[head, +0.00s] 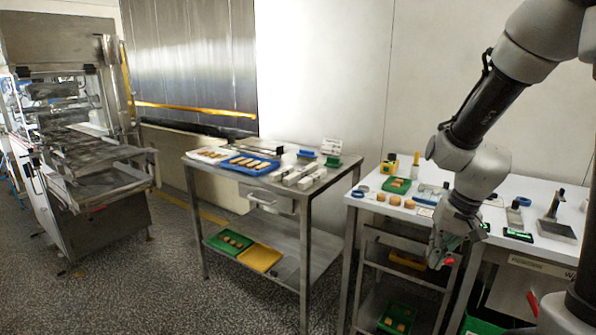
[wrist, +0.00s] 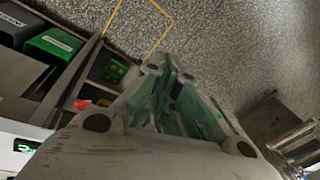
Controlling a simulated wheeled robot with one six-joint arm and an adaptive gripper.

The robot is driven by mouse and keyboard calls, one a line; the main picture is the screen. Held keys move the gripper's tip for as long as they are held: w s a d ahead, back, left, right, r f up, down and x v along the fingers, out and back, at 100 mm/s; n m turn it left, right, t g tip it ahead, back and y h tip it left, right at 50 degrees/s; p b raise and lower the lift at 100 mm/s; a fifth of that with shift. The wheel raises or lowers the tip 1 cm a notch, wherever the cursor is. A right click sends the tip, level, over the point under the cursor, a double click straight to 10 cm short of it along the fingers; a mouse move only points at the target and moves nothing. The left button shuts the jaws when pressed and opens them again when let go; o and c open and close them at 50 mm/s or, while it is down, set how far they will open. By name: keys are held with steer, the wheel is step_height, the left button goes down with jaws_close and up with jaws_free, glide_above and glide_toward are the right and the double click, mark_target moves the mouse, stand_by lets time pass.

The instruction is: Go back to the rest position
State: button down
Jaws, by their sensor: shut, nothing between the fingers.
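My gripper (head: 447,250) hangs in front of the white worktable at the right of the head view, with its fingers pointing down. It is shut with nothing held. In the wrist view my gripper (wrist: 168,75) shows with its green-padded fingers together above the speckled floor. My arm comes down from the upper right of the head view and hides part of the worktable.
The white worktable (head: 375,182) holds a green tray (head: 396,185), several round tan pieces and tools. A steel cart (head: 312,191) with a blue tray (head: 250,164) stands left of it. The enrober machine (head: 75,130) is far left. Floor between is clear.

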steer(key=s+d+r+n+t+h, duration=0.2)
steer(key=s+d+r+t, duration=0.1)
steer(key=s+r, duration=1.2)
steer(key=shift+s+d+r, duration=0.35)
steer(key=shift+d+r, duration=0.3)
steer(key=shift+r, duration=0.15)
